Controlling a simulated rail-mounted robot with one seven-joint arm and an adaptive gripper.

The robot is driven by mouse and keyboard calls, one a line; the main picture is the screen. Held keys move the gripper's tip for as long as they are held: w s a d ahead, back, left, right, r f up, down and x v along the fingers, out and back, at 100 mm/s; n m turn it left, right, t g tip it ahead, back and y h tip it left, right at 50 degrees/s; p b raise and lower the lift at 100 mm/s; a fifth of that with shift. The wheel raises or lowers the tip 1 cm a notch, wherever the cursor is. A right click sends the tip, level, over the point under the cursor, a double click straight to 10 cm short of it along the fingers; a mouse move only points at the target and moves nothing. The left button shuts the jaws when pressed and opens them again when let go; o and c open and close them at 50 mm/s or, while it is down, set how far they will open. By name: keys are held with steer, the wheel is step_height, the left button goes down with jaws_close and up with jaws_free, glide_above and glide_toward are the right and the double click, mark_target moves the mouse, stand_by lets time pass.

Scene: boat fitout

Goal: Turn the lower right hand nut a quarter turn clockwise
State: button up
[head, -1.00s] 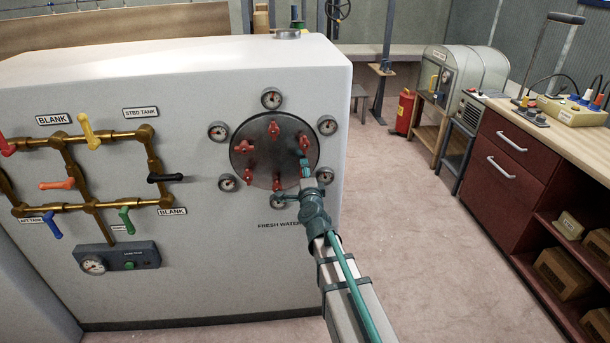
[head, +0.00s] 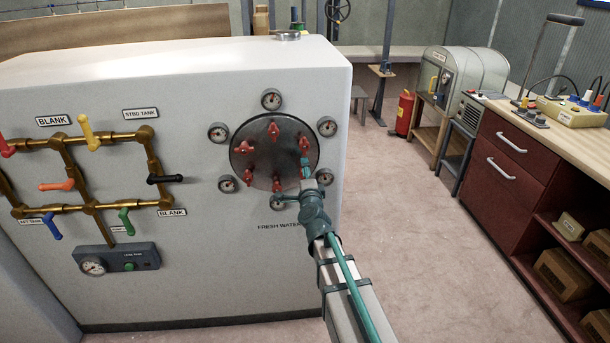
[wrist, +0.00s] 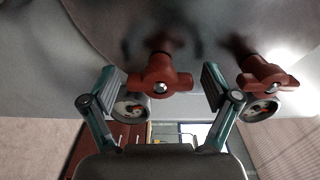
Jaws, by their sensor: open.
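A round grey plate (head: 243,163) on the white cabinet's front carries a ring of several red winged nuts. The lower right nut is mostly hidden behind my gripper (head: 305,167) in the head view. In the wrist view a red nut (wrist: 160,82) sits between the two teal fingers of my gripper (wrist: 165,85). The fingers are open, with gaps showing on both sides of the nut. A second red nut (wrist: 266,80) is just outside the right finger. The bottom nut (head: 277,183) shows left of my gripper in the head view.
Small gauges surround the plate, including one (head: 327,125) at upper right and one (head: 228,183) at lower left. Brass pipes with coloured handles (head: 105,139) are at left. A workbench (head: 575,125) stands at far right. The floor between is clear.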

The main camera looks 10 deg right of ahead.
steer(key=shift+s, duration=0.1)
steer(key=s, duration=0.7)
steer(key=shift+s+a, duration=0.15)
steer(key=shift+a, duration=0.1)
steer(key=s+a+f+n+g+y, duration=0.2)
steer(key=a+f+n+g+y, duration=0.15)
steer(key=f+n, duration=0.2)
steer(key=s+a+f+n+g+y, duration=0.2)
steer(key=a+f+n, duration=0.2)
steer(key=f, duration=0.3)
steer(key=s+f+n+g, duration=0.35)
steer(key=s+f, duration=0.25)
steer(key=f, duration=0.4)
steer(key=s+f+n+g, duration=0.2)
steer(key=s+f+g, duration=0.2)
steer(key=s+f, duration=0.4)
steer(key=s+d+f+n+g+h, duration=0.1)
steer(key=s+d+f+g, duration=0.1)
steer(key=s+f+g, duration=0.2)
steer(key=s+d+f+n+g+h, duration=0.1)
steer(key=s+f, duration=0.9)
steer(key=s, duration=1)
steer(key=s+d+f+n+g+h, duration=0.1)
steer(key=s+d+f+g, duration=0.4)
steer(key=s, duration=0.7)
steer(key=shift+s+d+f+g+h, duration=0.15)
steer(key=shift+d+f+g+h, duration=0.1)
steer(key=shift+f+g+h, duration=0.55)
